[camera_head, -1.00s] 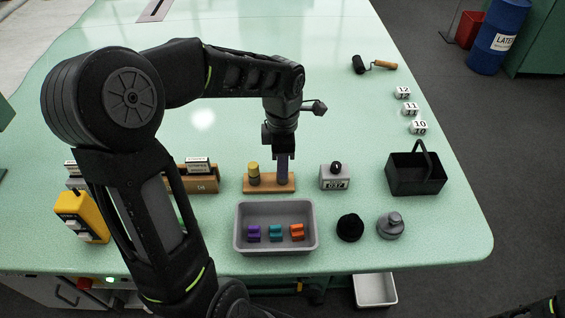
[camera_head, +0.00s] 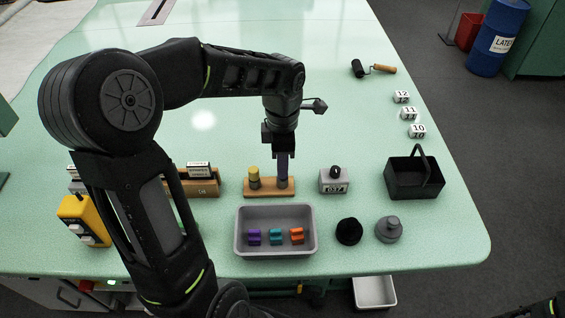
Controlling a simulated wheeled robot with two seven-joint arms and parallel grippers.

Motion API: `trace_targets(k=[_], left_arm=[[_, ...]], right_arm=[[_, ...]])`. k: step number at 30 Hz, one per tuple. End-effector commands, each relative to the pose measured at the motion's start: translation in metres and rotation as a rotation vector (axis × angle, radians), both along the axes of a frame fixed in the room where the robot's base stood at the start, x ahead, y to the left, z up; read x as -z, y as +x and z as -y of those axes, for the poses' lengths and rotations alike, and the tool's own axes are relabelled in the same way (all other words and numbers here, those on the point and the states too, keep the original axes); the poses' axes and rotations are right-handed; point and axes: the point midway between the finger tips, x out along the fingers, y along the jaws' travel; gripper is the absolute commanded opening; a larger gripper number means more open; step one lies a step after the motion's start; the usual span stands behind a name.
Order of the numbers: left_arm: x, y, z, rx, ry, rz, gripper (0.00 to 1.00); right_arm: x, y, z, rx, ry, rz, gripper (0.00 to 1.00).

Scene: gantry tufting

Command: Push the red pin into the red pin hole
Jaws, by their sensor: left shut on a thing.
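My left gripper (camera_head: 283,154) points straight down over the right part of a small wooden block (camera_head: 262,194). It is shut on a slim dark purple upright thing (camera_head: 283,168), whose lower end meets or stands just above the block; I cannot tell which. A yellow-topped knob or peg (camera_head: 254,174) stands at the block's left end. I can make out no red pin and no red pin hole; the fingers hide part of the block.
A grey tray (camera_head: 275,250) in front holds purple, teal and orange pieces. A grey counter (camera_head: 333,184) stands just right of the block, with a black basket (camera_head: 415,190) farther right. A wooden card holder (camera_head: 206,184) stands left.

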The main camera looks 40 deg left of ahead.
Motion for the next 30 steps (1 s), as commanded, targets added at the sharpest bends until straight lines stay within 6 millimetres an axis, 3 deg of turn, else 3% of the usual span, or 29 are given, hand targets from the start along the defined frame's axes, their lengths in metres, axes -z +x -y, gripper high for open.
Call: trace_targets(k=[18,30], left_arm=[[-0.022,0.0,0.0,-0.001,0.0,0.0,0.0],[-0.024,0.0,0.0,0.0,0.0,0.0,0.0]], right_arm=[[-0.014,0.0,0.0,0.0,0.0,0.0,0.52],[-0.016,0.0,0.0,0.0,0.0,0.0,0.52]])
